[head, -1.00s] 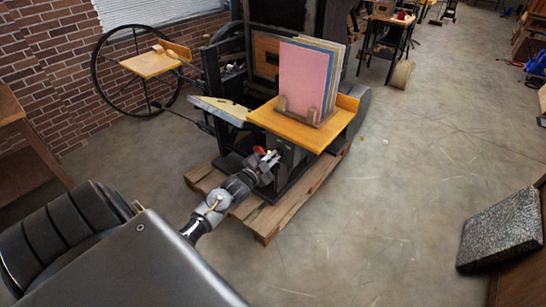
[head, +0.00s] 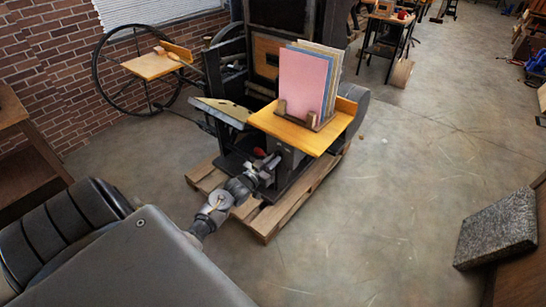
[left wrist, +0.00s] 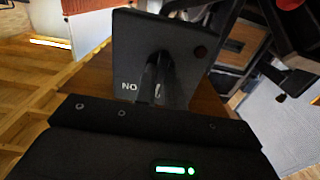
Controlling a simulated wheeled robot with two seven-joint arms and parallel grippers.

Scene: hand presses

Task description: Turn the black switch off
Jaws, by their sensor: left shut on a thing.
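My left gripper (head: 268,168) is at the front of the press, just below the wooden feed table. In the left wrist view a dark switch plate (left wrist: 125,45) faces the camera, with white letters reading "NO" from this side. The black switch (left wrist: 157,72) stands out from the middle of the plate, in line with my gripper, which is shut on it. The fingertips are dark against the switch, so their exact contact is hard to make out. The switch is too small to tell in the head view. My right gripper is not in view.
The press stands on a wooden pallet (head: 270,222). The feed table (head: 290,133) above my gripper holds upright coloured boards (head: 302,82). A slanted board (head: 222,112) is at its left. A red knob (head: 260,152) is close to the gripper.

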